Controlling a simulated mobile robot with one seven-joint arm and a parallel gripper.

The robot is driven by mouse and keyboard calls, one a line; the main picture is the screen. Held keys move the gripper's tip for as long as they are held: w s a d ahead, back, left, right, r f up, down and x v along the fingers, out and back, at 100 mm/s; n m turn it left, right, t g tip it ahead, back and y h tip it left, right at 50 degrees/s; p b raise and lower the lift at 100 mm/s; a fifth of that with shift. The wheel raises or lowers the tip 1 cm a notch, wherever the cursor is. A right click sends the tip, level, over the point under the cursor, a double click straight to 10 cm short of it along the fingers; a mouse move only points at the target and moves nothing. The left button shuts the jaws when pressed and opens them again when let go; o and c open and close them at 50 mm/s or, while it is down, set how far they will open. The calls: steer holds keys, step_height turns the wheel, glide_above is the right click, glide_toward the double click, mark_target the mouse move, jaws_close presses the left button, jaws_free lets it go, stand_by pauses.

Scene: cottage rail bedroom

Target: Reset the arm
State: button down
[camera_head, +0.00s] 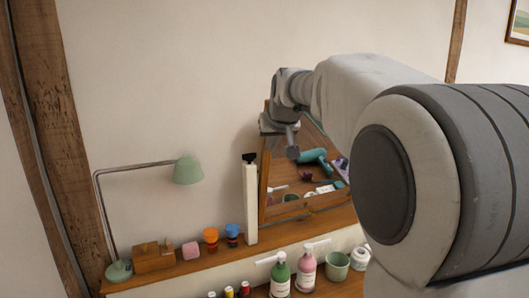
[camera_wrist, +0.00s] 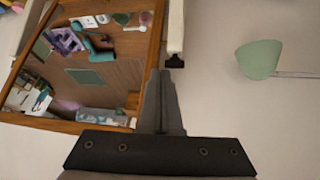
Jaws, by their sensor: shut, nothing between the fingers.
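My gripper (camera_head: 292,152) is at the end of my raised arm, in front of the upper left part of a wood-framed mirror (camera_head: 264,190). In the wrist view my gripper (camera_wrist: 160,74) has its two fingers together, with nothing between them. The fingers show over the edge of the mirror's wooden frame (camera_wrist: 152,45), close to a white upright post with a dark end (camera_wrist: 175,30). I cannot tell whether they touch it.
A wooden shelf (camera_head: 180,268) carries a green lamp (camera_head: 187,170), a wooden box (camera_head: 153,258), a pink block (camera_head: 190,250) and small jars. A green bottle (camera_head: 280,275), a pink bottle (camera_head: 306,270) and a cup (camera_head: 337,266) stand below the mirror.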

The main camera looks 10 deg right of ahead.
steer(key=s+a+f+g, duration=0.1)
steer(key=s+f, duration=0.4)
steer(key=s, duration=0.7)
steer(key=s+f+g, duration=0.1)
steer(key=s+f, duration=0.4)
steer(key=s, duration=0.7)
steer(key=s+a+f+g, duration=0.1)
steer(key=s+f, duration=0.4)
steer(key=s, duration=0.7)
steer(key=shift+a+g, duration=0.35)
steer(key=shift+g, duration=0.15)
